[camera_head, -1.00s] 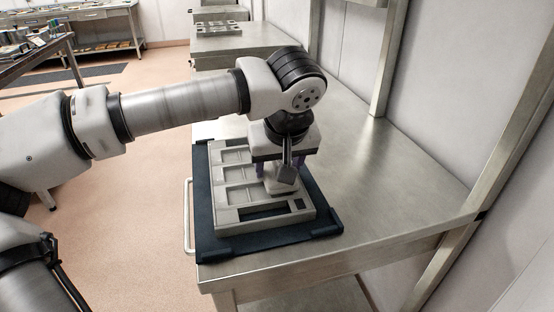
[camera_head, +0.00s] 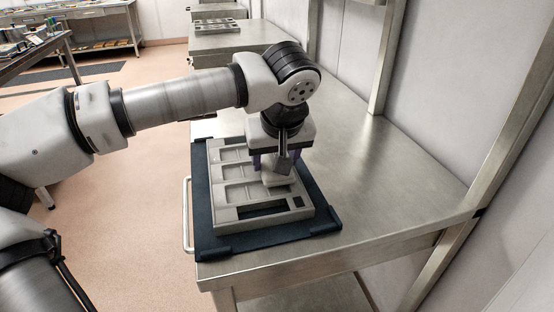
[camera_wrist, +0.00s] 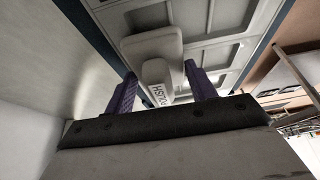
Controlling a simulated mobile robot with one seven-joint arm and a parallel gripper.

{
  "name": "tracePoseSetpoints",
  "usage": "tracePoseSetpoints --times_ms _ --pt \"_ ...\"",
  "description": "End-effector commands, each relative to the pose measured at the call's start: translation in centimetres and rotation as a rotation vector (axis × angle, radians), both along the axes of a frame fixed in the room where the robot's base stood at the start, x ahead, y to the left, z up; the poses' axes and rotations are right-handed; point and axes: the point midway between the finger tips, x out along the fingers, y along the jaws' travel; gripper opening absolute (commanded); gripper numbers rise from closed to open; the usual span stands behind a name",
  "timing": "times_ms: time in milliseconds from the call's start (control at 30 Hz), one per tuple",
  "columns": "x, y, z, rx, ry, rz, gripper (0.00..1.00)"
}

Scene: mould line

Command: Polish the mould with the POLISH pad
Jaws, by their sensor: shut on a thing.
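The grey mould (camera_head: 225,197), with several shallow recesses, lies on a dark mat (camera_head: 204,222) on the steel bench. My gripper (camera_head: 268,165) points down over the right side of the mould. Its purple fingers are shut on the light grey POLISH pad (camera_head: 281,181). In the wrist view the pad's handle (camera_wrist: 157,80), lettered POLISH, sits between the fingers (camera_wrist: 163,92), and its wider head lies against or just above the mould face (camera_wrist: 225,50). I cannot tell whether the pad touches the mould.
The steel bench top (camera_head: 370,165) is clear to the right of the mat. A wall and metal uprights (camera_head: 390,70) border it on the right. Another bench with a similar plate (camera_head: 217,26) stands behind. A cluttered table (camera_head: 45,55) is at far left.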

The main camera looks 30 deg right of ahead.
Motion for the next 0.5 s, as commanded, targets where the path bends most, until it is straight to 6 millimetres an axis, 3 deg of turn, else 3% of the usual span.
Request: tracePoseSetpoints --times_ms 500 --pt "2.8 -0.9 0.2 -0.002 -0.001 0.001 0.38"
